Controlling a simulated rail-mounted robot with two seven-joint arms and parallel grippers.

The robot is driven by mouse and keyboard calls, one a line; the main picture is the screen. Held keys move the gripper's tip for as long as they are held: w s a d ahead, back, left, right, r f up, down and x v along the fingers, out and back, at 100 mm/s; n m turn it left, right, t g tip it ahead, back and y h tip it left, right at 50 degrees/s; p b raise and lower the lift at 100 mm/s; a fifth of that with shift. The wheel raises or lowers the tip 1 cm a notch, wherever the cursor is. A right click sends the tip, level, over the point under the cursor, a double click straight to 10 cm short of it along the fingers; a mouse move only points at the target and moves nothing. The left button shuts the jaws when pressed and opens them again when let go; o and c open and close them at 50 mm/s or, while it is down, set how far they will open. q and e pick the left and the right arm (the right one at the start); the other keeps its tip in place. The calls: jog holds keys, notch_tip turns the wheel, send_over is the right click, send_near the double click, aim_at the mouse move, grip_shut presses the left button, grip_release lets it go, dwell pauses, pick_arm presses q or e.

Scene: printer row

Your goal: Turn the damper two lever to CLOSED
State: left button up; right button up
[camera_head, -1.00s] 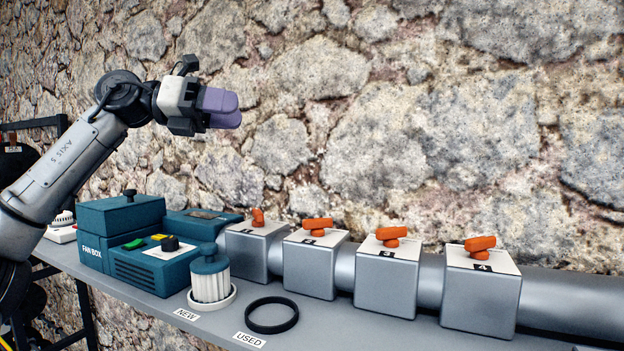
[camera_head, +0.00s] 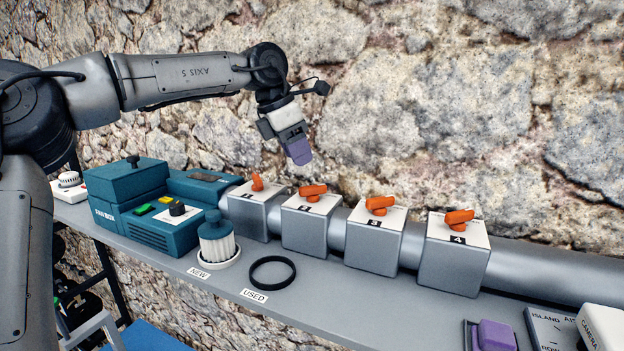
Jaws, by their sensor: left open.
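The damper two lever (camera_head: 313,191) is orange and sits on top of the grey box marked 2 (camera_head: 305,229). It lies roughly crosswise, its handle pointing right in the picture, much like the levers on boxes 3 and 4. Any OPEN or CLOSED marking on the box is too small to read. My left gripper (camera_head: 300,152) has purple fingers pointing down. It is open and empty, and shows just above the damper two lever in the picture, apart from it. The gap between its fingers is hard to see from this side. My right gripper is out of view.
Lever one (camera_head: 257,182) points a different way from lever three (camera_head: 379,205) and lever four (camera_head: 458,218). A teal fan box (camera_head: 130,195), a white filter (camera_head: 217,245) and a black ring (camera_head: 272,272) stand left and front. The stone wall is behind.

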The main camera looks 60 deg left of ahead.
aim_at(313, 186)
pick_arm(q)
jog(key=p+x, duration=0.1)
jog(key=x, duration=0.5)
jog(key=shift+w+f, duration=0.15)
jog(key=shift+p+x, duration=0.4)
jog(key=shift+x, duration=0.35)
jog(key=shift+c, duration=0.2)
grip_shut()
